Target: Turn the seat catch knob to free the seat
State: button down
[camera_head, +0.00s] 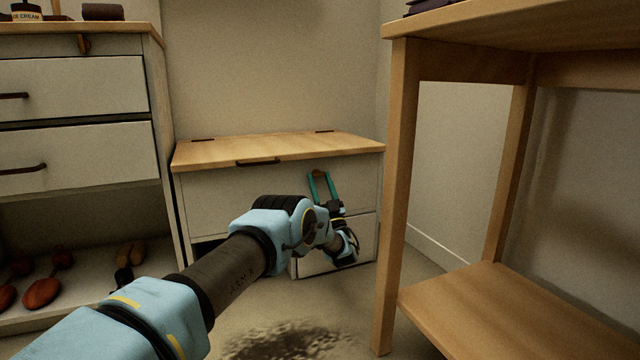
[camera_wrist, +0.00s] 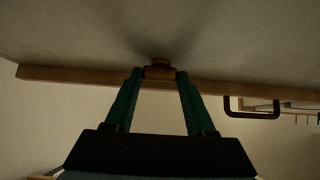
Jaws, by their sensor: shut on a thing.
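The bench with the wooden seat lid (camera_head: 275,149) stands against the back wall, with the lid lying flat and closed. A dark pull handle (camera_head: 258,163) sits on the seat's front edge; it also shows in the wrist view (camera_wrist: 252,112). My gripper (camera_head: 319,174) is at the bench's white front (camera_head: 210,203), just below the seat edge. In the wrist view, my gripper's green fingers (camera_wrist: 160,77) are shut on the small brown seat catch knob (camera_wrist: 159,62). The knob cannot be made out in the head view.
A wooden table (camera_head: 397,200) with a low shelf stands close on the right. A white drawer cabinet (camera_head: 75,155) with shoes (camera_head: 42,292) below is on the left. A dark mottled patch (camera_head: 295,342) lies on the floor before the bench.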

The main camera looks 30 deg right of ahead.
jog(key=shift+c, duration=1.2)
grip_release()
jog(key=p+v, duration=0.4)
jog(key=v, duration=0.6)
jog(key=shift+s+f+p, duration=0.25)
jog(key=shift+f+p, duration=0.1)
jog(key=shift+a, duration=0.1)
